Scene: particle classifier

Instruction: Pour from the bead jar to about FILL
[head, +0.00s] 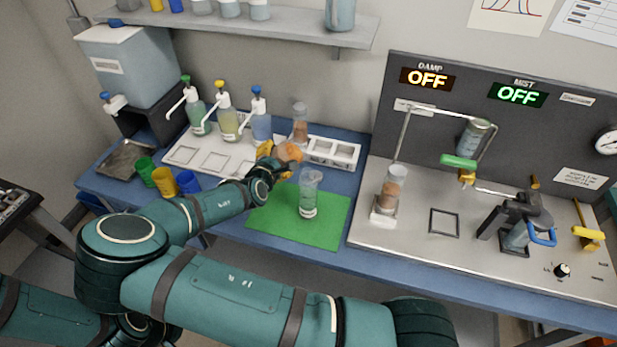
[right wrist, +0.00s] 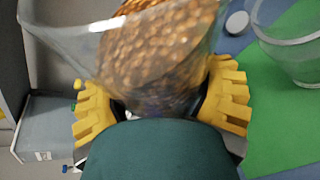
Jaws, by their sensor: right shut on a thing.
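My right gripper (head: 268,160) is shut on the bead jar (head: 289,152), a clear vessel with orange-brown beads. In the right wrist view its yellow fingers (right wrist: 160,105) sit on either side of the jar (right wrist: 155,50), and the beads lie against one side. The jar is above the back left of the green mat (head: 262,224). A clear, empty-looking vessel (head: 309,192) stands upright on the mat, right of the gripper, and shows in part in the right wrist view (right wrist: 292,45). No FILL mark can be read. My left gripper is out of view.
A white rack (head: 345,153) and several pump bottles (head: 228,122) stand behind. Green, yellow and blue cups (head: 165,182) are at left. The steel apparatus deck (head: 412,228) at right carries another bead-filled cylinder (head: 391,190). The mat's front is clear.

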